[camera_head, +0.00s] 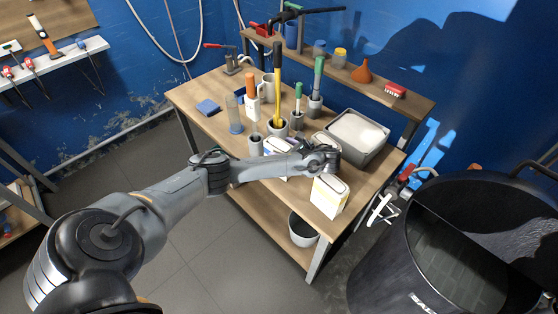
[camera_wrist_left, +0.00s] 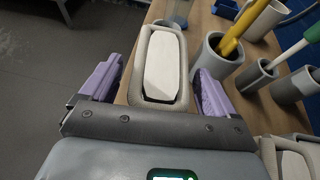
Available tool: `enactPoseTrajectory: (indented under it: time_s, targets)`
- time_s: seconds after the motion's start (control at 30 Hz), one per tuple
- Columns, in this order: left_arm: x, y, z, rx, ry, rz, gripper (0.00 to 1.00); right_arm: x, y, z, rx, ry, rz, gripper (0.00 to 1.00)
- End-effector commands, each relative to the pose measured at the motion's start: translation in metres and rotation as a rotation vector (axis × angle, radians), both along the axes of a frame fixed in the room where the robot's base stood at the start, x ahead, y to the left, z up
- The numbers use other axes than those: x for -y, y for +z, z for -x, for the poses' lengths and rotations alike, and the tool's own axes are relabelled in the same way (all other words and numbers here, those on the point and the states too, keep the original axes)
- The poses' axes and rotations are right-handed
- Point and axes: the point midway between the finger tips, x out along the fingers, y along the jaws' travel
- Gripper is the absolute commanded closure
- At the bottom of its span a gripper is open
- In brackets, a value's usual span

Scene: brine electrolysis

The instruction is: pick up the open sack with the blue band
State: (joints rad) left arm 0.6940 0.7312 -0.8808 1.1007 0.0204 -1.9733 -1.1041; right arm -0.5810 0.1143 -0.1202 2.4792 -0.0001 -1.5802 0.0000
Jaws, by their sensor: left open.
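An open sack (camera_head: 276,144) with a pale top stands near the front edge of the workbench. A little blue-purple shows on its side in the head view, but I cannot tell band from finger there. In the wrist view an open sack (camera_wrist_left: 163,65) with white contents and a grey rim lies between the spread purple fingers of my left gripper (camera_wrist_left: 157,82). The gripper is open, its fingers either side of the sack; contact is unclear. In the head view my left gripper (camera_head: 292,152) is partly hidden by its own arm. My right gripper is not in view.
Another sack (camera_head: 325,141) is behind my wrist. A grey pot (camera_wrist_left: 217,61) with a yellow handle is close beside the held-between sack. A tray of white powder (camera_head: 357,136) sits at the back right.

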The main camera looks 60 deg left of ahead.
Motion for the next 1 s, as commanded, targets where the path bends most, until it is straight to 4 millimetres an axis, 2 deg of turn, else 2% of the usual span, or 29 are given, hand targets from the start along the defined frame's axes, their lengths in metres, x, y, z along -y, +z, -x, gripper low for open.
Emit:
enactPoseTrajectory:
  time_s: [0.27,0.83,1.0]
  targets:
    - [-0.0015,-0.0008,0.0007,-0.001,0.000,0.000,0.12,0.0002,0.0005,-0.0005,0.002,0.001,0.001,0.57]
    - [-0.0012,-0.0008,0.0006,0.000,0.000,0.000,0.99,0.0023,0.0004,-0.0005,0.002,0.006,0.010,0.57]
    - [-0.0017,0.0013,0.0001,0.002,0.002,-0.001,1.00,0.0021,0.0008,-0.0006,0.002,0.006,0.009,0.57]
